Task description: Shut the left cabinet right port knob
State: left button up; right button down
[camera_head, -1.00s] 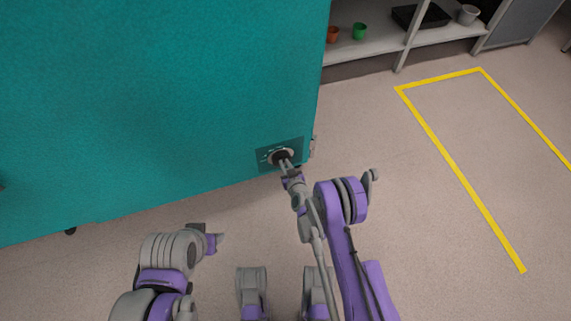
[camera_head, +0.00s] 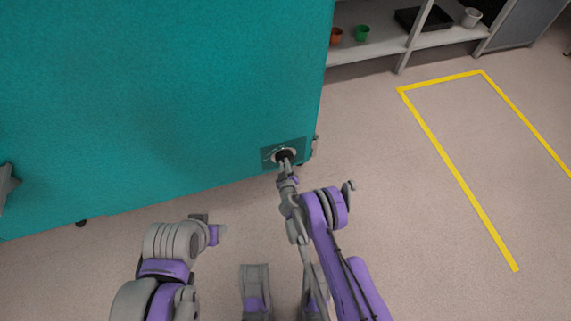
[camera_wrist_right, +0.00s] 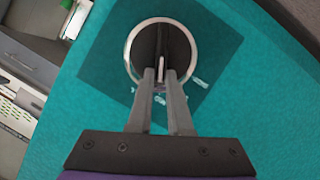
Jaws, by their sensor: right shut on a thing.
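The teal cabinet (camera_head: 150,90) fills the upper left of the head view. Its port knob (camera_head: 284,155) is a dark round knob in a pale ring on a darker square plate, low near the cabinet's right edge. In the right wrist view the knob (camera_wrist_right: 148,50) shows a raised grip bar between my fingertips. My right gripper (camera_wrist_right: 161,78) is shut on this bar, and it also shows at the knob in the head view (camera_head: 285,166). My left arm shows at the bottom left of the head view; its fingertips cannot be made out.
A yellow floor outline (camera_head: 455,170) lies to the right. The floor between it and the cabinet is clear.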

jog(key=shift+a+f+n+t+h, duration=0.15)
jog(key=shift+a+n+t+h, duration=0.15)
jog(key=shift+n, duration=0.3)
dwell(0.3)
jog(key=c, duration=0.8)
grip_release()
jog(key=shift+c, duration=0.2)
jog(key=shift+s+d, duration=0.1)
